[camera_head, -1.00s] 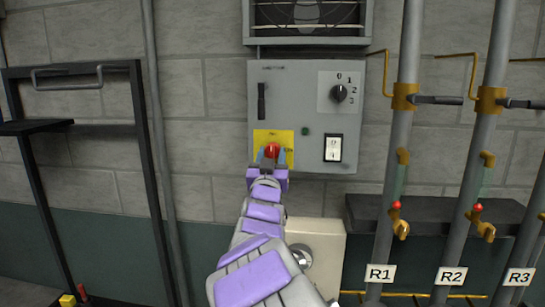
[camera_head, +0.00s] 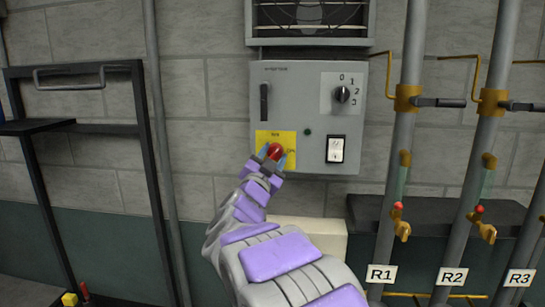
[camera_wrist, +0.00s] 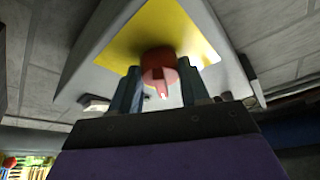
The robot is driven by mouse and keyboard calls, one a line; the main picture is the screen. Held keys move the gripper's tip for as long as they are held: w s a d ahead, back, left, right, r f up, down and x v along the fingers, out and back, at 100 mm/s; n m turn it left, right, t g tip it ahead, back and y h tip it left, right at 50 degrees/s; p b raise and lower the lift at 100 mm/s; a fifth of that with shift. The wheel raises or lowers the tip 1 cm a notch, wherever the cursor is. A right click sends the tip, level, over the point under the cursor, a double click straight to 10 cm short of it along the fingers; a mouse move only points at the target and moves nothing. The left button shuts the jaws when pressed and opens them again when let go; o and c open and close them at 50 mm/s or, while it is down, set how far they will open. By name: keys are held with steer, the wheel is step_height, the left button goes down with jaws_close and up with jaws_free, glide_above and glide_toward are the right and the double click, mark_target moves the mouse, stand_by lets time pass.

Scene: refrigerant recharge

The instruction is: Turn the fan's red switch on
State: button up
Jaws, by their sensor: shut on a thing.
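The red switch (camera_head: 275,151) is a round knob on a yellow plate (camera_head: 262,138) at the lower left of the grey control box (camera_head: 300,100). My gripper (camera_head: 271,155) is at the switch, with its blue fingers on either side of the knob. In the wrist view the red switch (camera_wrist: 160,72) sits between the two fingers (camera_wrist: 160,88), and the gripper is shut on it. The wrist is tilted relative to the box. The fan (camera_head: 310,14) is behind a grille above the box, partly cut off by the top edge.
The box also carries a black rotary dial (camera_head: 342,94), a black lever (camera_head: 264,103) and a white rocker switch (camera_head: 335,149). Pipes with valves labelled R1 (camera_head: 381,273) and R2 (camera_head: 451,275) stand at the right. A black cart frame (camera_head: 150,180) stands at the left.

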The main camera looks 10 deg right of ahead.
steer(key=m, duration=0.2)
steer(key=m+g, duration=0.1)
steer(key=shift+a+m+h, duration=0.2)
steer(key=shift+m+h, duration=0.2)
steer(key=m+g+p, duration=0.1)
steer(key=m+g, duration=0.1)
steer(key=m, duration=0.3)
steer(key=shift+r, duration=0.15)
steer(key=shift+m+g, duration=1)
steer(key=shift+m, duration=1.1)
steer(key=shift+f, duration=0.2)
steer(key=o, duration=1)
steer(key=shift+r+y, duration=0.2)
steer(key=shift+y, duration=0.1)
steer(key=shift+o, duration=0.2)
steer(key=v, duration=1.7)
steer(key=shift+a+f+b, duration=0.2)
steer(key=shift+a+b, duration=0.05)
steer(key=shift+b, duration=0.2)
